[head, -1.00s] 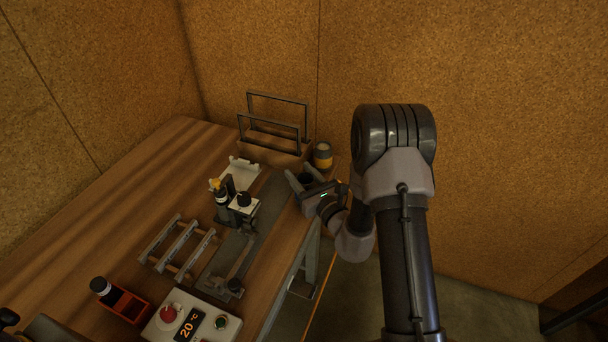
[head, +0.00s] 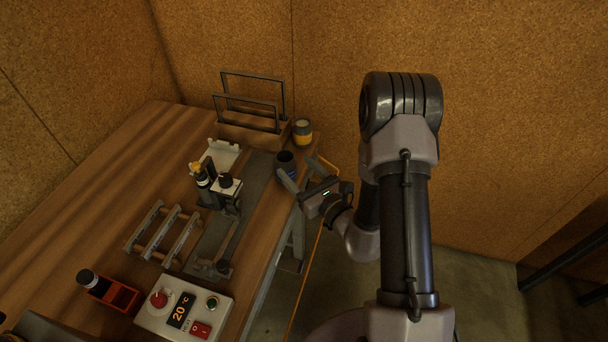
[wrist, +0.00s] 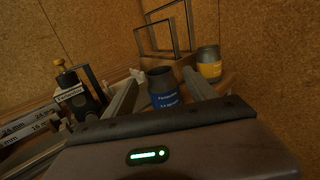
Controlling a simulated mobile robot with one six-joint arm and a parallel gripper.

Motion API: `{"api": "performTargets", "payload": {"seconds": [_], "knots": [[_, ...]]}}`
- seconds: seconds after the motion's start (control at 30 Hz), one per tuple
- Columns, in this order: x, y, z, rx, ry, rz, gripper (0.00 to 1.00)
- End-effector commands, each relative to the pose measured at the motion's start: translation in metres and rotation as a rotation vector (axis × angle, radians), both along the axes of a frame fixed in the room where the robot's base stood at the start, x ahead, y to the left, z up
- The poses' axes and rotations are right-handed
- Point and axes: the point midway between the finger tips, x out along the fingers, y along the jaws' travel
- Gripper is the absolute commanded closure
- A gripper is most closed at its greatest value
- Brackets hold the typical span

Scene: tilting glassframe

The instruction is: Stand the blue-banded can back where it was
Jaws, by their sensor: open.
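The blue-banded can (head: 287,163) is dark with a blue band and stands upright on the workbench near its right edge, in front of the wire-framed wooden rack. In the wrist view the can (wrist: 164,92) shows upright beyond my palm, in the gap between the two fingers. My gripper (head: 304,172) is open and empty, its fingers spread toward the can from the right. The can appears at or just past the fingertips. I cannot tell whether a finger touches it.
A yellow-banded can (head: 302,133) stands behind, beside the wooden rack (head: 250,136). A metal rail rack (head: 162,236), a red bin (head: 120,297) and a control box (head: 183,312) lie nearer.

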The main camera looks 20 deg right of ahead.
Motion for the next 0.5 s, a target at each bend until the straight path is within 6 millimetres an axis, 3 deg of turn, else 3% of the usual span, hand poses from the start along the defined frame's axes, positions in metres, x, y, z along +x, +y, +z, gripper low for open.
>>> {"api": "performTargets", "payload": {"seconds": [0.1,0.27,0.37,0.4,0.47,0.5], "knots": [[-0.021,-0.007,-0.001,0.001,0.002,-0.003,0.35],[-0.033,0.0,0.011,-0.003,-0.018,0.041,0.35],[-0.04,0.051,0.062,-0.034,-0.094,0.264,0.35],[-0.053,0.084,0.091,-0.072,-0.136,0.415,0.35],[-0.091,0.138,0.13,-0.177,-0.194,0.688,0.35],[-0.127,0.168,0.148,-0.285,-0.221,0.878,0.35]]}}
